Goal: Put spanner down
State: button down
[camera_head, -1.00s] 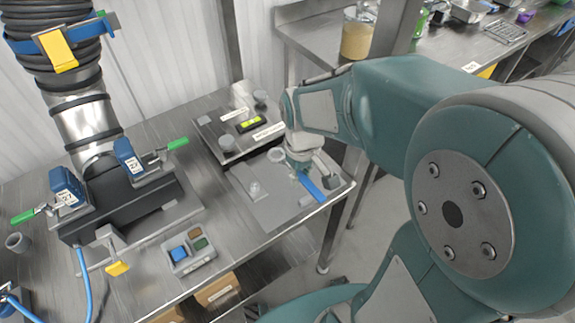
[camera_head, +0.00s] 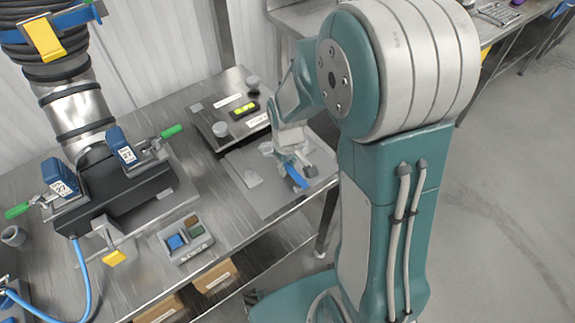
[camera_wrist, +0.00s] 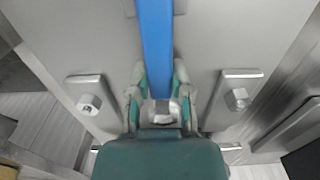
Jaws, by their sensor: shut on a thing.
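The spanner (camera_head: 297,175) shows as a blue handle at my gripper (camera_head: 290,154), over the right part of the grey board on the table. In the wrist view the blue spanner (camera_wrist: 155,60) runs from the top edge down between the fingers of my gripper (camera_wrist: 160,95). The gripper is shut on it near its silver metal end. Below it is a flat grey plate (camera_wrist: 105,50) with metal brackets and hex nuts on both sides. I cannot tell whether the spanner touches the plate.
A black valve block (camera_head: 125,195) with blue tags and green handles stands at left. A small tray (camera_head: 186,240) with coloured blocks sits at the front. A second board (camera_head: 215,105) with a green level (camera_head: 244,108) lies behind. The table's right edge is close to the spanner.

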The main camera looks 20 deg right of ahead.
aim_at(288, 166)
jog(key=c, duration=0.5)
grip_release()
jog(key=shift+c, duration=0.2)
notch_tip(288, 166, up, 12)
jog(key=s+r+m+t, duration=0.1)
jog(key=s+r+t, duration=0.1)
jog(key=s+r, duration=0.2)
jog(key=s+r+m+t, duration=0.2)
jog(key=s+r, duration=0.3)
jog(key=s, duration=0.6)
jog(key=shift+r+m+t, duration=0.3)
jog(key=shift+t, duration=0.5)
jog(key=shift+w+d, duration=0.1)
